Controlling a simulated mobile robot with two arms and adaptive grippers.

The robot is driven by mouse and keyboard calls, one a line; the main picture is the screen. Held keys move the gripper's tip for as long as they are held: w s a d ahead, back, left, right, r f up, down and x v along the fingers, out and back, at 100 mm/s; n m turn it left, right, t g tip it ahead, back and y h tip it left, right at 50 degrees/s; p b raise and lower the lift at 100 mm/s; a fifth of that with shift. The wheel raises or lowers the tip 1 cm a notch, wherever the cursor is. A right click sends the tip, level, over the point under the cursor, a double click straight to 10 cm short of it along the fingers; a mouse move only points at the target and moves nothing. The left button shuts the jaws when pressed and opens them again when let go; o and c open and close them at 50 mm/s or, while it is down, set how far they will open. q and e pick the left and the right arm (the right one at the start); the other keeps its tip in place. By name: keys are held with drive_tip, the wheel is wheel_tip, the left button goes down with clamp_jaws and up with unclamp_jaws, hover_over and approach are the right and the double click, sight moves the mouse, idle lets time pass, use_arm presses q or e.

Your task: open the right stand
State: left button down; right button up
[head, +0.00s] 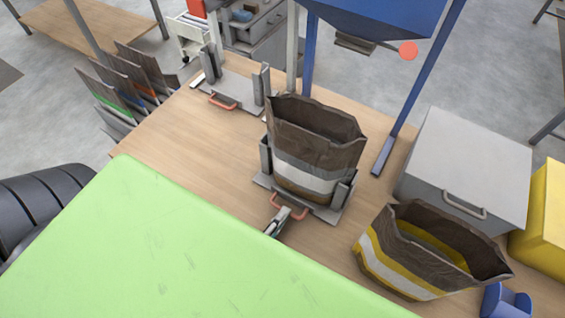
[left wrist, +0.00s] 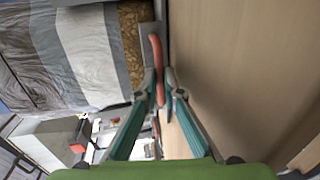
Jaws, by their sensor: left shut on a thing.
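The right stand (head: 322,212) is a grey base with upright clamps on the wooden bench. A brown paper bag (head: 312,140) with pale and grey bands stands upright in it, mouth open; the banded bag side also shows in the left wrist view (left wrist: 90,55). The stand's red handle (head: 283,203) sticks out at its front. My left gripper (head: 279,219) is at this handle. In the left wrist view its fingers (left wrist: 160,93) are shut on the red handle (left wrist: 156,52). My right gripper is in neither view.
An empty left stand (head: 238,88) with a red handle is farther back. A yellow-banded bag (head: 425,255) stands at the right, near a grey box (head: 465,165). A blue hopper (head: 380,15) hangs behind. A green surface (head: 150,245) fills the lower left.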

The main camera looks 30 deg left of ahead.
use_arm(q)
drive_tip(key=c, duration=2.4)
unclamp_jaws()
drive_tip(key=shift+c, duration=0.2)
drive_tip(key=shift+s, duration=0.1)
drive_tip(key=v, duration=1.2)
drive_tip(key=shift+s, duration=0.1)
